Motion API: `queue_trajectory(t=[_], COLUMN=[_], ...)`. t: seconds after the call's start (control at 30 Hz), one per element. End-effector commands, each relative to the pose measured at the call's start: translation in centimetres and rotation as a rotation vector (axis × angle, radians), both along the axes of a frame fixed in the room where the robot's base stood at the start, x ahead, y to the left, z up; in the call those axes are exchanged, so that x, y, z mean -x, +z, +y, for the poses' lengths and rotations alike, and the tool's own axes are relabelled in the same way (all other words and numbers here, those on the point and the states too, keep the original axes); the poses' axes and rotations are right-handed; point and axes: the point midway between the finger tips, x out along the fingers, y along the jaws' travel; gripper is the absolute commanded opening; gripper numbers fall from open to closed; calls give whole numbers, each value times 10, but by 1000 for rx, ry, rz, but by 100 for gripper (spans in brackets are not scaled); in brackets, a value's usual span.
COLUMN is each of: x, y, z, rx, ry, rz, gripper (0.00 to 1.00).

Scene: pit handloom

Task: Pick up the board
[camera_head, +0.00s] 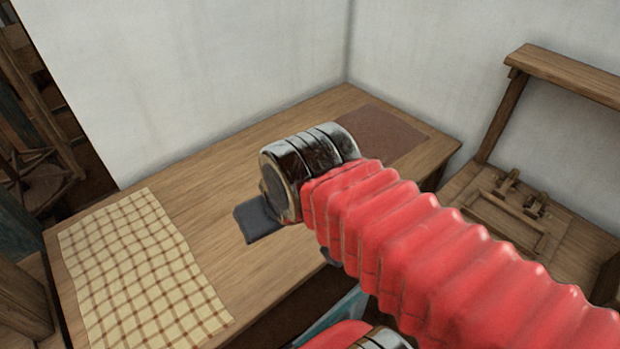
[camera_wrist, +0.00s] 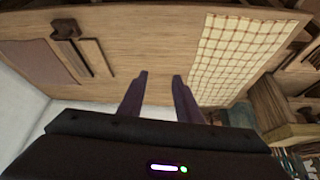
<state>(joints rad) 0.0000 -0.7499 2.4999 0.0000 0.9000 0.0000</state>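In the wrist view, a narrow flat wooden strip (camera_wrist: 97,57), which looks like the board, lies on the wooden table (camera_wrist: 150,30). A darker wooden block (camera_wrist: 66,29) with a slim piece running from it lies just left of the strip. My gripper (camera_wrist: 161,77) is open, its two dark fingers apart with only bare table showing between them. The strip is to the left of the fingers, not touching them. In the head view my arm covers the middle of the table (camera_head: 190,190), and the strip and block cannot be seen there.
A yellow checked cloth (camera_head: 140,270) covers the table's left end. A flat brown mat (camera_head: 381,136) lies at its far right end. White walls (camera_head: 200,70) stand behind the table. A wooden bench with a raised beam (camera_head: 565,75) is at the right.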

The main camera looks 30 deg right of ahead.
Motion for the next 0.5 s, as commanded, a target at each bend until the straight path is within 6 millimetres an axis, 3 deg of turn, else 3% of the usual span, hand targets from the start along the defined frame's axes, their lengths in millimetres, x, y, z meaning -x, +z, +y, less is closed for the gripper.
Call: queue_trajectory(t=[0.33, 0.5], x=[0, -3], y=[0, 2], z=[0, -1], rx=[0, 2], ry=[0, 0], rz=[0, 4], gripper=[31, 43])
